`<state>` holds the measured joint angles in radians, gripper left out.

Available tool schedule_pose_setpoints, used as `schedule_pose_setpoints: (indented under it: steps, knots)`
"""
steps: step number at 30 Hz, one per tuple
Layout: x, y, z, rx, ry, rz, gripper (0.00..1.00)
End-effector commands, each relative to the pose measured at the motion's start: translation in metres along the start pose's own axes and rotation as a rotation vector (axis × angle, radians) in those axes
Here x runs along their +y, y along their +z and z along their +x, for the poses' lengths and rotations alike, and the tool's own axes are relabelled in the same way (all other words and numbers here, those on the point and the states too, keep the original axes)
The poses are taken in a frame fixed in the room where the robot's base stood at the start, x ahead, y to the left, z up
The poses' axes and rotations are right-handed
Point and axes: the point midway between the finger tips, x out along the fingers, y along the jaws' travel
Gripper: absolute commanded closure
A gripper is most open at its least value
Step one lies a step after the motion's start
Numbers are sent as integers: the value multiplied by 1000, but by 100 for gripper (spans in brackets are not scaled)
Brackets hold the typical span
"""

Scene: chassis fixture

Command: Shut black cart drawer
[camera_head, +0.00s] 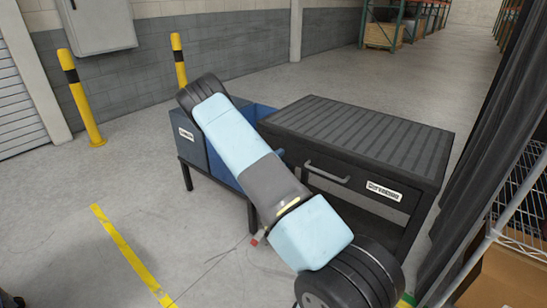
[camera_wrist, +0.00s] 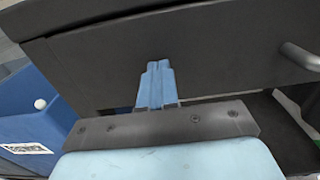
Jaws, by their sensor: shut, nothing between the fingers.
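The black cart (camera_head: 370,135) stands right of centre in the head view, with a ribbed top. Its drawer front (camera_head: 345,180) has a grey bar handle (camera_head: 326,172) and a white label. The drawer looks flush or nearly flush with the cart; a small gap cannot be ruled out. In the wrist view my gripper (camera_wrist: 157,68) is shut and empty, its blue fingertips at the dark drawer front (camera_wrist: 215,50), left of the handle (camera_wrist: 300,56). I cannot tell whether they touch.
A blue bin on a dark stand (camera_head: 192,142) is close to the cart's left; the bin (camera_wrist: 35,115) also shows at left in the wrist view. A dark curtain (camera_head: 480,150) and wire shelf (camera_head: 520,200) are at right. Yellow posts (camera_head: 85,105) stand behind.

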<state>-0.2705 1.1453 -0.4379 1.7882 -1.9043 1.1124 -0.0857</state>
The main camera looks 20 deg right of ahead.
Motion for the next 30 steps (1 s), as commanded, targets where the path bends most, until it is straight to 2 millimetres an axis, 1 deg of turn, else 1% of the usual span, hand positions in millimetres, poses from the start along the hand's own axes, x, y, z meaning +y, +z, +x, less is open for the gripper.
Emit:
schedule_pose_setpoints:
  steps: [1,5,8,11,17,24,27,30]
  knots:
    - [-6,2,6,-4,-12,-1,100]
    - [-8,2,8,-5,-15,-1,100]
    - [-8,2,5,-5,-17,-1,100]
    - [-7,1,-4,-4,-15,-2,100]
    - [0,-1,-38,-2,-7,-3,100]
    - [1,-1,-88,-1,-5,-1,100]
    - [1,-1,-105,-1,-5,-1,100]
    - [2,-1,-118,-1,-5,-1,100]
